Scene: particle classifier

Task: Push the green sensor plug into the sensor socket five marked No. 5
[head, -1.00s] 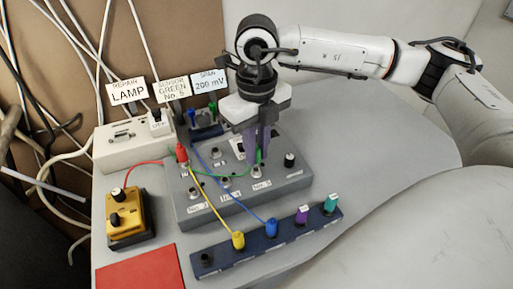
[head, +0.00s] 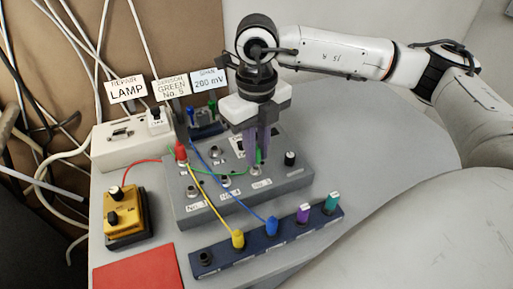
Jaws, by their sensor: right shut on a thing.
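The green sensor plug (head: 258,156) is on a green wire above the front right of the grey socket box (head: 215,200). My right gripper (head: 260,155) points down with its purple fingers shut on the green plug. The plug stands upright at a socket (head: 255,170) above the label that seems to read No. 5 (head: 262,183). I cannot tell how deep the plug sits in it. A red plug (head: 181,150) stands at the box's back left, where the green wire also leads. My left gripper is not in view.
A blue strip (head: 220,262) in front holds yellow, blue, purple and teal plugs. A yellow box (head: 125,213) and a red mat (head: 138,275) lie at left. A white switch box (head: 130,145) and cards stand behind. The table's right side is clear.

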